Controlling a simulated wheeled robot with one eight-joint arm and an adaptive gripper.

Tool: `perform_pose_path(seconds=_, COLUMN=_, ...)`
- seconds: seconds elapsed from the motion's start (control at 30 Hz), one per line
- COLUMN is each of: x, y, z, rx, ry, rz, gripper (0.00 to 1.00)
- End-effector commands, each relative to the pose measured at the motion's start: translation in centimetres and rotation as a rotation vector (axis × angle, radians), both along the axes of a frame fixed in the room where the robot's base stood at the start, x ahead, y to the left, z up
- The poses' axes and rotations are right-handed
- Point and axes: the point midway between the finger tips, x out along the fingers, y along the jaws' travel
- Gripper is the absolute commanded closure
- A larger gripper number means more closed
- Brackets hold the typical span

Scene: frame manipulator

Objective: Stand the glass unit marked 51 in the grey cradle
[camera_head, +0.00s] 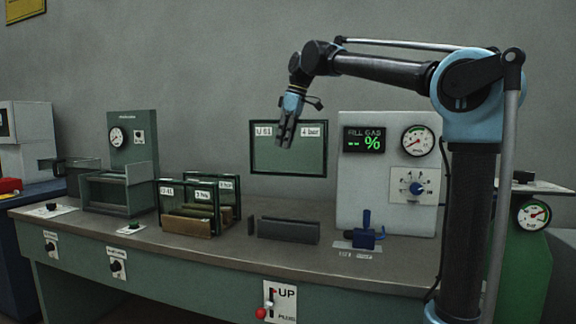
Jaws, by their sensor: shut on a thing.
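My gripper (285,138) is shut on a glass unit (292,160) near its top edge. The unit is a dark-framed clear pane with two white labels. Its left label looks like U 51 or U 61, too small to be sure. It hangs upright, and its lower edge shows above the grey cradle (289,232) in the picture, apart from it. The cradle is a low dark grey block on the bench, with a small upright piece at its left end, and looks empty. Two other labelled glass units (189,196) stand in brown wooden racks (187,226) to the left.
A white panel with a green FILL GAS display (364,140) and dials stands right of the held unit. A blue clamp-like device (366,237) sits before it. A green gauge box (132,140) and grey-green fixture (108,192) stand left. The bench front (200,262) carries switches.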

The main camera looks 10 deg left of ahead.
Motion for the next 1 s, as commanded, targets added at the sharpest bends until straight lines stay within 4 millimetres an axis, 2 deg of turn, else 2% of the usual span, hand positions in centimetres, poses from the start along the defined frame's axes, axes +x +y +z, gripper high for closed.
perform_pose_path(seconds=0.27, x=0.6, y=-0.9, z=-0.3, rx=0.0, ry=0.0, rz=-0.016, gripper=1.0)
perform_pose_path(seconds=0.37, x=0.8, y=-0.9, z=-1.6, rx=0.0, ry=-0.001, rz=-0.017, gripper=1.0)
perform_pose_path(seconds=0.6, x=0.8, y=-0.7, z=-6.3, rx=0.0, ry=-0.004, rz=-0.019, gripper=1.0)
perform_pose_path(seconds=0.7, x=0.7, y=-0.6, z=-7.5, rx=0.0, ry=-0.005, rz=-0.019, gripper=1.0)
perform_pose_path(seconds=1.0, x=0.7, y=-0.6, z=-9.3, rx=0.0, ry=-0.006, rz=-0.019, gripper=1.0)
